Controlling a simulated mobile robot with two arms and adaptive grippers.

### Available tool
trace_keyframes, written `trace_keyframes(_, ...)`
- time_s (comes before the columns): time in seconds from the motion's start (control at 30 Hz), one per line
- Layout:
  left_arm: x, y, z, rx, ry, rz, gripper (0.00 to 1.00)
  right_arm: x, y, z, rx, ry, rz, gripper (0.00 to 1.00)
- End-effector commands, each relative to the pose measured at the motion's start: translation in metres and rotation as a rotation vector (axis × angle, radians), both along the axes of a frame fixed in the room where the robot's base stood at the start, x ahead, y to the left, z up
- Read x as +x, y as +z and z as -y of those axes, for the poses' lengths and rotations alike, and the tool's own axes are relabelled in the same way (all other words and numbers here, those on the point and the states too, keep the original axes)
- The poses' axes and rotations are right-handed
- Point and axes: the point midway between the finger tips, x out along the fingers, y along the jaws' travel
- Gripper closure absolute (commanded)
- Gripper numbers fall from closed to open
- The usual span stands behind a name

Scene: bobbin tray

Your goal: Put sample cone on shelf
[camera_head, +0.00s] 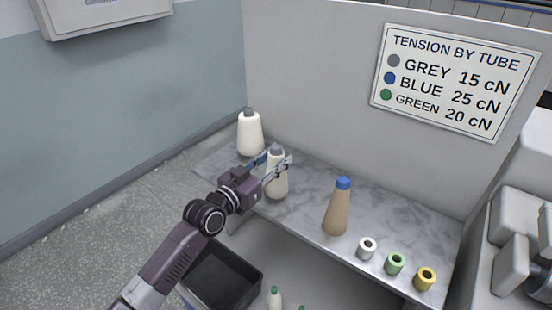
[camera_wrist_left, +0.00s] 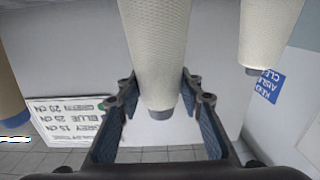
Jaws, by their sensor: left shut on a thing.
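A cream yarn cone with a grey tip (camera_head: 277,184) is upright at the left part of the grey marble shelf (camera_head: 305,205). My left gripper (camera_head: 275,166) reaches in from the left and is shut on this cone near its top. In the left wrist view, which is upside down, the cone (camera_wrist_left: 158,50) is between the two fingers of my left gripper (camera_wrist_left: 160,98). I cannot tell whether its base touches the shelf. Another cream cone with a grey tip (camera_head: 250,134) stands behind it at the shelf's far left. My right gripper is not in view.
A tan cone with a blue tip (camera_head: 338,210) stands mid-shelf. White (camera_head: 367,248), green (camera_head: 395,263) and yellow (camera_head: 425,278) tubes line the right. A tension sign (camera_head: 452,80) hangs on the panel. A dark crate (camera_head: 222,278) and a green-tipped cone (camera_head: 274,299) are below.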

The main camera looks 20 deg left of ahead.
Motion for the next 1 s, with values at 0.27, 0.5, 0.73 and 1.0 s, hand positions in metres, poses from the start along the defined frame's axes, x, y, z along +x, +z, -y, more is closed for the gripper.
trace_keyframes(0.27,0.0,-0.002,0.0,0.0,0.0,-0.001,0.49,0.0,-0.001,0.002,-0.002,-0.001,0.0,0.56)
trace_keyframes(0.5,0.0,0.0,0.0,0.0,0.0,0.0,0.49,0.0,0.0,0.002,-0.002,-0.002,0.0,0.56)
trace_keyframes(0.73,-0.025,-0.001,-0.009,0.003,0.0,-0.001,0.49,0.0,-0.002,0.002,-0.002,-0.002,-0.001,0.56)
trace_keyframes(1.0,-0.078,-0.002,-0.028,0.003,0.0,-0.002,0.49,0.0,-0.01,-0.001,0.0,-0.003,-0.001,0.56)
